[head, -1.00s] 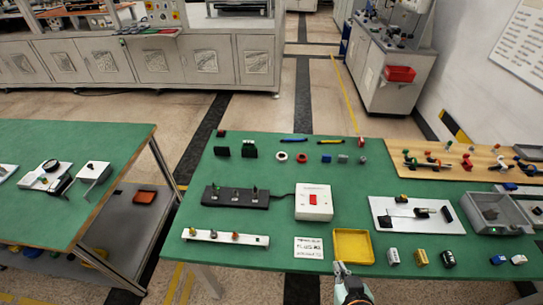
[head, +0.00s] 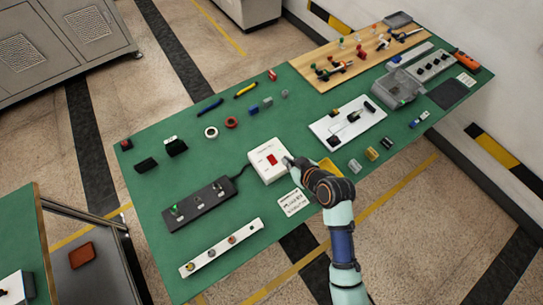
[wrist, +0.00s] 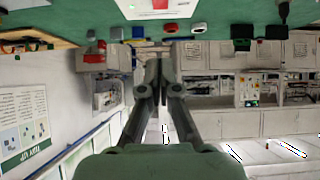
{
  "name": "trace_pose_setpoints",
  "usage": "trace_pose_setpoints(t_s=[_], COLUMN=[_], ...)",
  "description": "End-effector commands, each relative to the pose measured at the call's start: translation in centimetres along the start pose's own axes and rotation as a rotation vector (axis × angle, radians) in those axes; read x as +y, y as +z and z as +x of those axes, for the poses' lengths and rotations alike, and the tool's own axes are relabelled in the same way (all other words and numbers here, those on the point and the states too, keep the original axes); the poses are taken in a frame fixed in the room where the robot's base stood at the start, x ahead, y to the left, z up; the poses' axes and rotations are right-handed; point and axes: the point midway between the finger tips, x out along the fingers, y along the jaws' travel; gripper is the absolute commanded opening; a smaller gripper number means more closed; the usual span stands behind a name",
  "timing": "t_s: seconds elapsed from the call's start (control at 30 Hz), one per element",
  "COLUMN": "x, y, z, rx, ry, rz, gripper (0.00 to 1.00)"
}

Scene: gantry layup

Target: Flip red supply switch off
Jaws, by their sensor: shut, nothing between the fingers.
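The red supply switch (head: 272,159) is a red rocker on top of a white square box (head: 258,170) on the green table. My gripper (head: 287,161) is at the box's right side in the head view, its fingers shut and empty. I cannot tell whether the fingertips touch the box. In the wrist view the shut fingers (wrist: 158,64) are in the middle, and the white box (wrist: 139,10) with a sliver of the red switch (wrist: 160,4) shows at the top edge, apart from the fingertips in the picture.
A black strip with small levers (head: 198,199) is cabled to the box. A printed label (head: 292,203) lies in front, and a yellow tray (head: 329,168) is partly hidden behind my arm. Rings (head: 231,122) and small blocks lie behind the box, with bare green table between.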

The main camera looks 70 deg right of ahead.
Motion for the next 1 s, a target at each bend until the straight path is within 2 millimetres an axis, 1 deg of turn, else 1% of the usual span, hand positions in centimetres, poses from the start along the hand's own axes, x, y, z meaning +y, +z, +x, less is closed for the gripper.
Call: trace_pose_setpoints(t_s=[0.17,0.4,0.5,0.6,0.7,0.8,1.0], x=[-0.1,-0.1,-0.1,-0.1,-0.1,0.0,-0.1], y=[0.1,0.1,0.2,1.7,2.4,2.7,2.8], z=[2.9,8.2,10.2,11.2,12.0,12.4,12.5], rx=[-0.001,-0.001,-0.001,-0.003,-0.002,0.0,0.0], ry=[-0.002,-0.002,-0.001,-0.001,-0.001,0.0,0.0], rz=[-0.001,-0.002,-0.002,0.002,0.0,0.0,0.0], gripper=[0.0,0.0,0.0,0.0,0.0,0.0,0.0])
